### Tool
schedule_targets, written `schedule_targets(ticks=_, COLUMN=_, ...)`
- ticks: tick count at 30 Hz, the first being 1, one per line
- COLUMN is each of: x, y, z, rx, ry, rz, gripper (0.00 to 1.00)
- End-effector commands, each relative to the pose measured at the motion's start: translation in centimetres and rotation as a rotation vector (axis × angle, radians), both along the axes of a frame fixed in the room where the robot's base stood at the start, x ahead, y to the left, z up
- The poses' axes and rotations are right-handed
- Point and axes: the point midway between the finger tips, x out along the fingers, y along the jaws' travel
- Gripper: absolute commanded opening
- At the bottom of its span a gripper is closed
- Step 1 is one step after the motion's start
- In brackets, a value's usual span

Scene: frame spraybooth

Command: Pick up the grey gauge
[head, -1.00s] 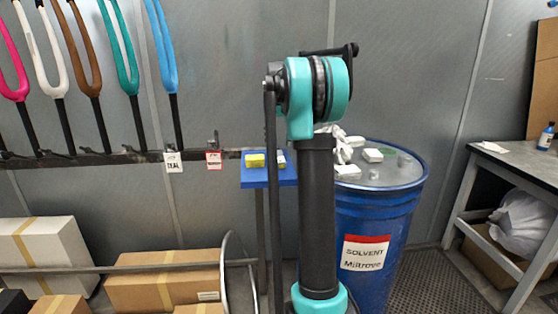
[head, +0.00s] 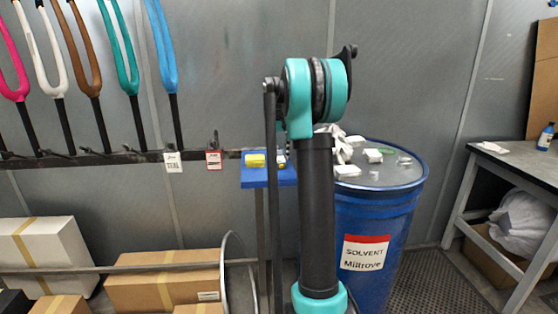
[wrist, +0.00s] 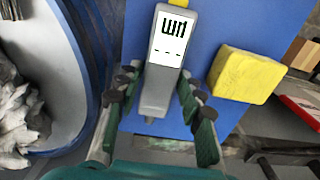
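The grey gauge (wrist: 162,88) lies on a blue stand (wrist: 210,25) in the wrist view, with its white display showing dark marks. My gripper (wrist: 163,105) is open, with one dark finger on each side of the gauge's lower body. Whether either finger touches it is not clear. In the head view my arm hides the gripper, and only a small pale part beside the arm (head: 281,160) may be the gauge. The blue stand top (head: 262,183) shows left of my arm.
A yellow block (wrist: 245,75) sits on the stand right of the gauge; it also shows in the head view (head: 255,161). A blue solvent drum (head: 395,210) with white cloths (head: 345,152) stands close by. A rack of bicycle forks hangs at left.

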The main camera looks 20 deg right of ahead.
Motion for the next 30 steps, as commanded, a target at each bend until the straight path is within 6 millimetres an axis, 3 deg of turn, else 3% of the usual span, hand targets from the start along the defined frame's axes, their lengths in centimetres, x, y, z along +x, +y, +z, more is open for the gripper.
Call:
schedule_targets(ticks=1, x=0.0, y=0.0, z=0.0, rx=0.000, ry=0.000, rz=0.000, gripper=0.28)
schedule_targets(ticks=8, x=0.0, y=0.0, z=0.0, rx=0.000, ry=0.000, rz=0.000, gripper=0.00)
schedule_targets(ticks=17, x=0.0, y=0.0, z=0.2, rx=0.000, ry=0.000, rz=0.000, gripper=0.00)
schedule_targets(ticks=22, x=0.0, y=0.0, z=1.2, rx=0.000, ry=0.000, rz=0.000, gripper=0.00)
schedule_targets(ticks=26, x=0.0, y=0.0, z=3.2, rx=0.000, ry=0.000, rz=0.000, gripper=0.00)
schedule_targets(ticks=30, x=0.0, y=0.0, z=6.8, rx=0.000, ry=0.000, rz=0.000, gripper=0.00)
